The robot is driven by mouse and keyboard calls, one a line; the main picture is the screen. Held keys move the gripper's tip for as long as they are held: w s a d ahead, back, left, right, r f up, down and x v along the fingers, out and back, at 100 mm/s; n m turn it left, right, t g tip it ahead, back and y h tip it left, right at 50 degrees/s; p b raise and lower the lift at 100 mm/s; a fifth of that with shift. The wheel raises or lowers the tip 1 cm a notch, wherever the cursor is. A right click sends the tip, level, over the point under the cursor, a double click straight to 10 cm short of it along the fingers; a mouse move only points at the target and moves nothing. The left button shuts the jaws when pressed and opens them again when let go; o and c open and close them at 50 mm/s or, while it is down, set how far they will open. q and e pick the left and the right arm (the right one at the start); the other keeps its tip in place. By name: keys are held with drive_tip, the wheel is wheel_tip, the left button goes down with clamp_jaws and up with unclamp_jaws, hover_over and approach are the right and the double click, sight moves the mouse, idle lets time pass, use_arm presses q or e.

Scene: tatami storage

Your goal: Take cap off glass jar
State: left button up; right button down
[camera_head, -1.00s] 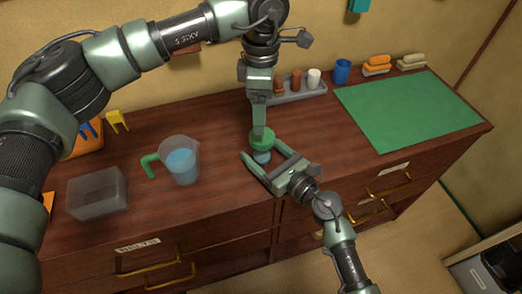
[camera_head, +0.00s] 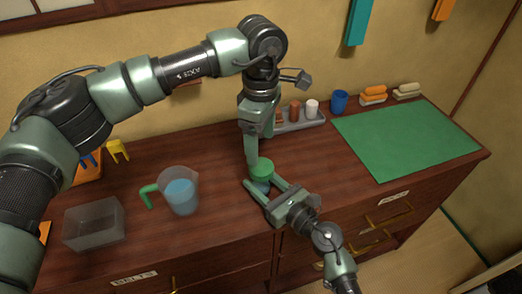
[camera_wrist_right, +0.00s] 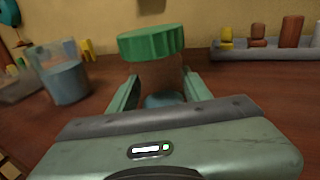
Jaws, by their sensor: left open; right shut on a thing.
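The glass jar (camera_wrist_right: 160,76) stands upright on the wooden cabinet top, with something blue low inside it. Its green cap (camera_head: 262,168) sits on top of the jar; it also shows in the right wrist view (camera_wrist_right: 152,42). My right gripper (camera_head: 265,184) is shut on the jar's body below the cap, one finger on each side. My left gripper (camera_head: 252,165) points down from above, open, its visible finger at the cap's left edge. I cannot tell whether it touches the cap. The right gripper hides the jar's lower part.
A measuring jug (camera_head: 180,192) with blue liquid and a clear box (camera_head: 93,224) stand to the left. Behind is a grey tray (camera_head: 300,122) with small pots, then a blue cup (camera_head: 339,101). A green mat (camera_head: 405,138) on the right is bare.

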sight(261, 166)
use_arm(q)
drive_tip(key=m, duration=0.9)
drive_tip(key=shift+m, duration=0.4)
drive_tip(key=m, duration=0.8)
drive_tip(key=shift+m, duration=0.4)
drive_tip(key=shift+f, duration=4)
